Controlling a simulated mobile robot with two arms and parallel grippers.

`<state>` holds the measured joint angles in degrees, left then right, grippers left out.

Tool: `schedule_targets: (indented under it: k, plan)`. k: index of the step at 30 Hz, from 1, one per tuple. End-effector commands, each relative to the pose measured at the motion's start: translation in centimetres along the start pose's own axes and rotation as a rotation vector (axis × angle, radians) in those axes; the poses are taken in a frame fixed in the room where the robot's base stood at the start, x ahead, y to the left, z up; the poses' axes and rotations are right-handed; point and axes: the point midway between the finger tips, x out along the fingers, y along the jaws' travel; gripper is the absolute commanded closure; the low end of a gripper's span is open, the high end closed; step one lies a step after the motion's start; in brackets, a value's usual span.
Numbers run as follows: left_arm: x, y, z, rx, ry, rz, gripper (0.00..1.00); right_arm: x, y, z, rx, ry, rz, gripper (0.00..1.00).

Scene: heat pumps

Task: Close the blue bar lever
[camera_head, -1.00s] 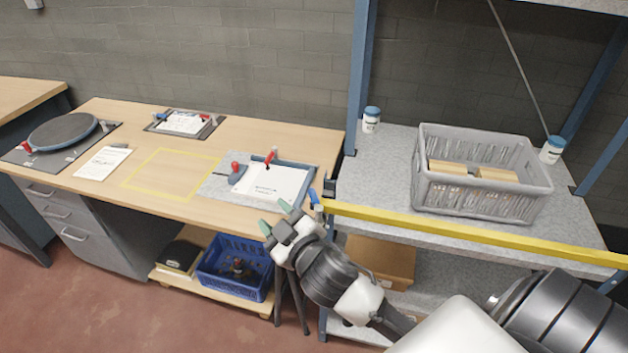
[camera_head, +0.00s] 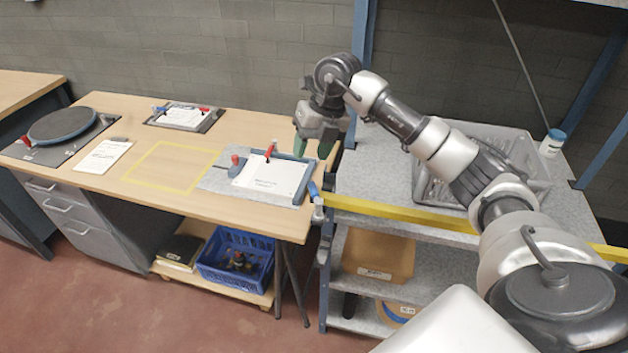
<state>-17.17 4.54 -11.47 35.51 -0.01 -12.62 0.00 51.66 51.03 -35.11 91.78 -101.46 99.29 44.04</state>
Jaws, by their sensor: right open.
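The blue bar lever (camera_head: 314,190) is at the left end of the yellow bar (camera_head: 400,212), by the front right corner of the wooden workbench. Its blue handle sticks up and leans a little to the left, above a grey mount. My right gripper (camera_head: 313,146) is open and empty, with its green fingertips pointing down. In the picture it is above the lever, over the right end of the bench, and apart from the lever. My left gripper is not in view.
A fixture plate with a white sheet (camera_head: 272,179) and red clamps lies beside the lever on the bench. A grey crate (camera_head: 425,185) stands on the shelf behind the bar, partly hidden by my right arm. The yellow-outlined area (camera_head: 172,168) of the bench is clear.

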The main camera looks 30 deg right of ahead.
Motion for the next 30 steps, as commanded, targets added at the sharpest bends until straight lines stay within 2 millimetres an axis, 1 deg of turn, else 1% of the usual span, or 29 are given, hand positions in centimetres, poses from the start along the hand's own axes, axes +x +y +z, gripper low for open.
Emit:
schedule_targets:
  k: [1, 3, 5, 7, 11, 18, 21, 24, 30]
  plan:
    - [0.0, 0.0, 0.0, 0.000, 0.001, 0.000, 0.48, -0.8, -1.0, 0.2, 0.023, 0.000, -0.049, 0.55]
    - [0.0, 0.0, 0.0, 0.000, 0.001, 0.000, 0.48, -1.4, -2.0, 0.3, 0.048, 0.004, -0.095, 0.55]
    - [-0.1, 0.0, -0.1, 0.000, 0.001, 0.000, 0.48, -1.5, -2.4, 0.4, 0.058, 0.006, -0.113, 0.55]
    - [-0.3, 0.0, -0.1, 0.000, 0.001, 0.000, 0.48, -1.0, -2.6, 0.3, 0.060, 0.010, -0.118, 0.55]
    - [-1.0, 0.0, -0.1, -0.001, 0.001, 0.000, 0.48, 0.9, -2.7, 0.2, 0.057, 0.012, -0.116, 0.55]
    - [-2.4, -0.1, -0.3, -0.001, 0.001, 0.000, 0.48, 5.5, -3.1, 0.2, 0.056, 0.013, -0.113, 0.55]
    - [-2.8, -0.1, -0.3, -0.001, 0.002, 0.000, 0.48, 7.0, -3.3, 0.2, 0.056, 0.011, -0.113, 0.55]
    - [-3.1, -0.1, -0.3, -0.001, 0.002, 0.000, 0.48, 8.2, -3.4, 0.2, 0.055, 0.010, -0.112, 0.55]
    - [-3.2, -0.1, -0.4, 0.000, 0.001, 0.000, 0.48, 9.1, -3.6, 0.2, 0.054, 0.008, -0.112, 0.55]
